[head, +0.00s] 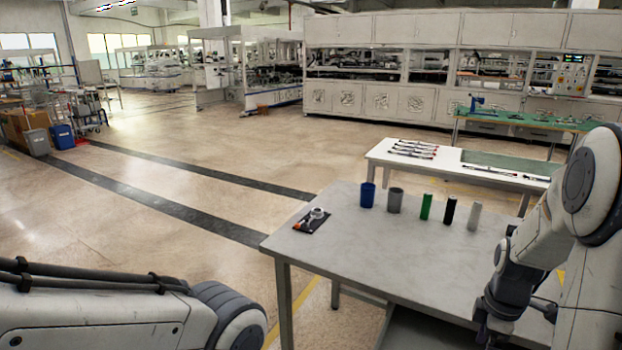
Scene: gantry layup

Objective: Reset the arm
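My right arm comes in from the right edge, bent, and its dark gripper (497,318) hangs low over the right front part of the grey table (345,235). Its fingers are small and dark, so I cannot tell whether they are open or shut. I see nothing clearly held in it. My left arm lies low across the bottom left corner, with its elbow joint near the table's left side. The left gripper is outside the picture.
On the table stand a blue cup (367,195), a grey cup (395,200), a green cylinder (426,207), a black cylinder (449,210) and a white cylinder (474,216). A dark pad with a metal part (313,218) lies at left. A white bench (400,167) stands behind.

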